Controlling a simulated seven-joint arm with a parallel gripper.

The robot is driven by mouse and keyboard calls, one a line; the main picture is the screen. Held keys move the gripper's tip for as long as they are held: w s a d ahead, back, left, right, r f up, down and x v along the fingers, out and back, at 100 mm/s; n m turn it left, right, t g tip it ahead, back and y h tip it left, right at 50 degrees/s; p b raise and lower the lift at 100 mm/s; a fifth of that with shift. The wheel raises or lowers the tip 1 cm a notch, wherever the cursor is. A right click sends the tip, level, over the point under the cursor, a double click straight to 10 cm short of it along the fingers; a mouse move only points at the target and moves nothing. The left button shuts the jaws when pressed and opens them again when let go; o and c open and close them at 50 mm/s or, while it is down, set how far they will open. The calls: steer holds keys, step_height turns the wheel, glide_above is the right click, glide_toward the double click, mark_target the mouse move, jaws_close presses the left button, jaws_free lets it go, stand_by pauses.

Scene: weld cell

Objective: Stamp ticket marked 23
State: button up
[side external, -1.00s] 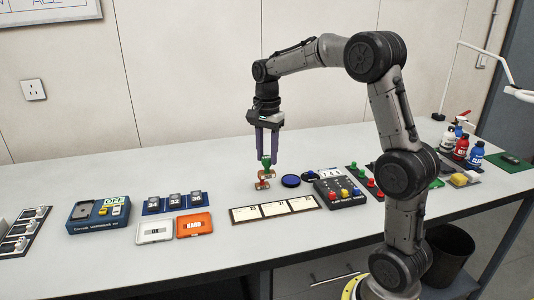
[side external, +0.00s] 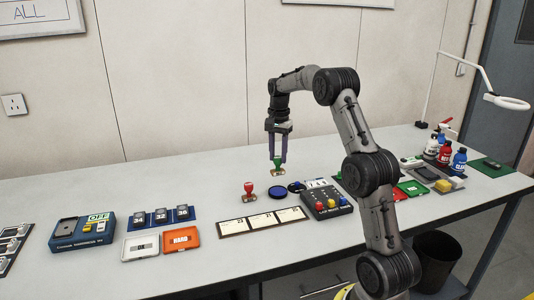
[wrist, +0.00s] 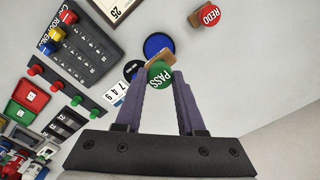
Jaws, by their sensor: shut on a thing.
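My gripper (side external: 279,157) is shut on the green PASS stamp (side external: 278,161), also in the wrist view (wrist: 160,73), and holds it upright, apparently above the table behind the blue ink pad (side external: 278,192). The ink pad also shows in the wrist view (wrist: 158,46), just beyond the stamp. The ticket strip (side external: 262,222) lies in front of the pad with three tickets. In the wrist view one ticket (wrist: 116,12) reads 25; the rest are cut off, and the side view is too small to read surely.
The red REDO stamp (side external: 249,190) stands left of the blue pad. A smaller dark round pad (side external: 296,187) and a box with coloured knobs (side external: 326,202) stand to the right. Card cases (side external: 181,239) lie left of the strip. The table behind is clear.

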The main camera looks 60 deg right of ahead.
mark_target(278, 167)
steer(key=shift+s+d+f, duration=0.1)
steer(key=shift+f, duration=2.95)
steer(key=shift+f, duration=0.6)
steer(key=shift+r, duration=3.6)
